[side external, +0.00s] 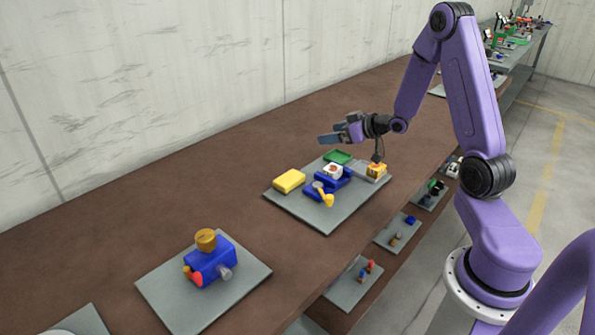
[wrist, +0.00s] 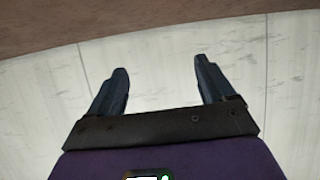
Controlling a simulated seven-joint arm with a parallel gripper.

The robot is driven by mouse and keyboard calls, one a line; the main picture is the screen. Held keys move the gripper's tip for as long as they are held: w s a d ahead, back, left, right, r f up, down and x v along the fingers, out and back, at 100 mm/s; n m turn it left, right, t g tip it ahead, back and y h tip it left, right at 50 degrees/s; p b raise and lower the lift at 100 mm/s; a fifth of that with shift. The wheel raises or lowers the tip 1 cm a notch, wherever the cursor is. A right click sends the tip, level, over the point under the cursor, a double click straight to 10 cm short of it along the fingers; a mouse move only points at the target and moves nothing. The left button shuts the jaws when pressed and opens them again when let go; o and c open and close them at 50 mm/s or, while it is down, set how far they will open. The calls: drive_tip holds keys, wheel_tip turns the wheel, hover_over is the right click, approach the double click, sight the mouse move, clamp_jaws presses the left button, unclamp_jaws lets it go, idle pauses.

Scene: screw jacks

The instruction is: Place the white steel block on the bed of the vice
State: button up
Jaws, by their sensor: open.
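A small white block (side external: 333,171) with a reddish-brown mark on top shows in the side external view. It is at the blue vice (side external: 318,190), which has a yellow handle at its front. I cannot tell whether the block rests fully on the vice's bed. My gripper (side external: 328,136) is above and behind the vice, apart from the block, with its fingers pointing left toward the wall. In the wrist view my gripper (wrist: 160,68) has its two dark fingers wide apart with nothing between them. The block and vice are not in the wrist view.
The vice's grey plate (side external: 325,222) also carries a yellow block (side external: 289,181), a green tray (side external: 337,156) and a grey piece with a yellow-orange item (side external: 376,170). Another blue device (side external: 211,262) stands on a plate at the front left. Brown bench between the plates is clear.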

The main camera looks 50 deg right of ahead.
drive_tip(key=s+a+f, duration=0.1)
drive_tip(key=a, duration=0.8)
drive_tip(key=s+a+m+h, duration=0.1)
drive_tip(key=s+a, duration=0.1)
drive_tip(key=a, duration=0.8)
drive_tip(key=shift+s+a+f, duration=0.2)
drive_tip(key=shift+a+f, duration=0.05)
drive_tip(key=shift+f, duration=0.1)
drive_tip(key=s+a+r+n+g+y, duration=0.2)
drive_tip(key=s+a+n+g+y, duration=0.35)
drive_tip(key=s+a, duration=0.7)
drive_tip(key=s+d+r+n+g+h, duration=0.2)
drive_tip(key=s+d+n+g+h, duration=0.1)
drive_tip(key=s, duration=0.5)
drive_tip(key=s+d+r+n+g+h, duration=0.3)
drive_tip(key=s+d+g, duration=0.1)
drive_tip(key=s, duration=0.5)
drive_tip(key=shift+s+d, duration=0.25)
drive_tip(key=shift+s, duration=0.05)
